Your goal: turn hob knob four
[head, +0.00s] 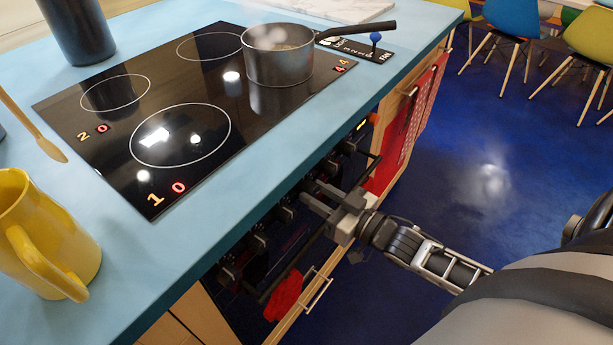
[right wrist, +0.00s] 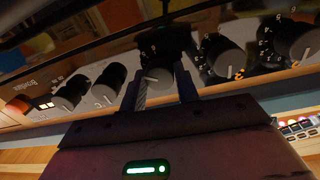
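The black glass hob (head: 112,172) lies in the light blue worktop. Its far right corner shows an orange 4 with a red 4 (head: 340,69) beside it, and the near displays show red 0s. A row of knobs is on the front panel below the worktop edge. My right gripper (head: 318,198) is at this panel. My left gripper is not in view.
A steaming grey pot (head: 280,68) stands on the far right ring. Other knobs flank the gripped position, one close to the right (right wrist: 226,62). A yellow mug (head: 45,235) is at the near left. A bar handle and red cloths (head: 287,295) hang along the front.

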